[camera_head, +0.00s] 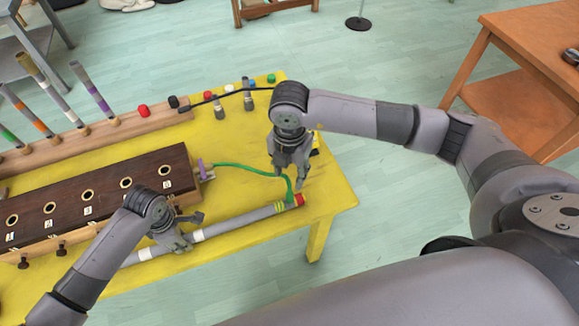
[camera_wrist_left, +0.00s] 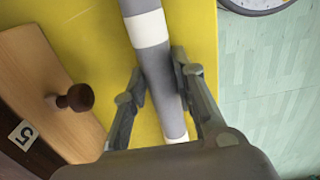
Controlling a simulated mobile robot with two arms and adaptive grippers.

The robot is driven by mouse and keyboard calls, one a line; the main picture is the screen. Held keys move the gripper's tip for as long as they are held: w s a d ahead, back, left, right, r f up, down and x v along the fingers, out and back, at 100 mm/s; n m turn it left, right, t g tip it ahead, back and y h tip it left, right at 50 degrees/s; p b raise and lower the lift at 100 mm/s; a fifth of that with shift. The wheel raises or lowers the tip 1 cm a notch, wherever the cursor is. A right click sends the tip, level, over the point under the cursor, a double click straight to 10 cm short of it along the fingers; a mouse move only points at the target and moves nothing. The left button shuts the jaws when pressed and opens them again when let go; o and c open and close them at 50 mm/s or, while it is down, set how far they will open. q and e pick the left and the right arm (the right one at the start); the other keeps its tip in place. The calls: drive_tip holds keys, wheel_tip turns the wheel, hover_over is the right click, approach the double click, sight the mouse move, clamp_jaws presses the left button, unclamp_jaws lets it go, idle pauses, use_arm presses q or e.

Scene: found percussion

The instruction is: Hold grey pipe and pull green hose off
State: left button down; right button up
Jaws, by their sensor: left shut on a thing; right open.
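The grey pipe (camera_head: 225,226) lies along the front of the yellow table, with white bands, yellow-green bands and a red end at its right. My left gripper (camera_head: 186,242) is shut on the grey pipe, which also shows between the fingers in the left wrist view (camera_wrist_left: 158,75). The green hose (camera_head: 243,168) curves from a purple-and-grey fitting on the dark wooden box to near the pipe's red end. My right gripper (camera_head: 288,180) is open, pointing down over the hose's right end. Its fingers partly hide the hose there, and I cannot tell whether they touch it.
The dark wooden box (camera_head: 105,172) with several numbered holes stands behind the pipe; its dark knob (camera_wrist_left: 75,98) is close to my left gripper. A wooden rail (camera_head: 130,125) with coloured tubes is further back. The yellow table (camera_head: 335,190) is bare at its right end.

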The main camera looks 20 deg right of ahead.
sight(290, 192)
wheel_tip(290, 192, down, 10)
drive_tip(key=shift+f, duration=0.25)
idle(0.3)
clamp_jaws()
idle(0.4)
drive_tip(key=shift+r, duration=0.4)
drive_tip(key=shift+r, duration=0.7)
drive_tip(key=shift+r, duration=0.15)
drive_tip(key=shift+r, duration=1.45)
